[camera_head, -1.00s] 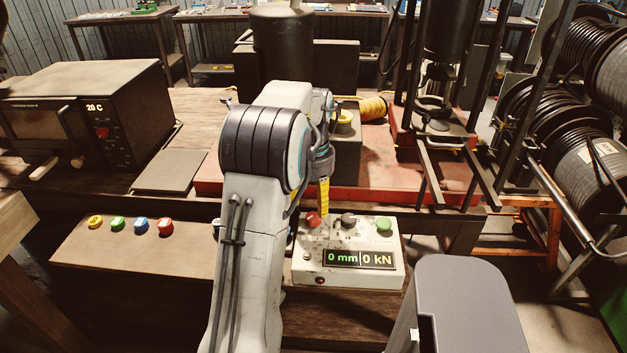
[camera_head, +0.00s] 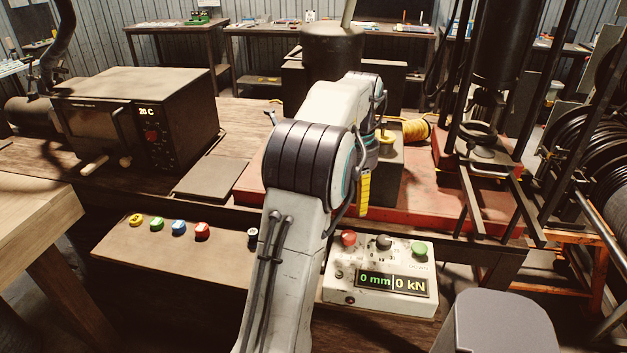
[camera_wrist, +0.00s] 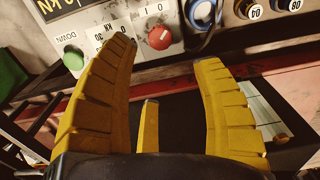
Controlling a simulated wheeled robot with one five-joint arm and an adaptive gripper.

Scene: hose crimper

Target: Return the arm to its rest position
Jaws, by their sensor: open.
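My arm rises from the bottom middle of the head view and bends over at the elbow. My gripper (camera_head: 364,192) hangs low behind the control box; only a yellow finger shows there. In the wrist view my gripper (camera_wrist: 165,54) is open, its yellow fingers apart with nothing between them. The white control box (camera_head: 378,303) has a red button, a dark knob and a green button, and its display reads 0 mm and 0 kN. In the wrist view the control box (camera_wrist: 108,20) lies beyond the fingertips; the fingers look apart from its red button (camera_wrist: 159,38).
An oven (camera_head: 140,115) stands at the left. A panel (camera_head: 170,262) with several coloured buttons lies left of my arm. A black press frame (camera_head: 490,130) and hose reels (camera_head: 590,150) stand at the right.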

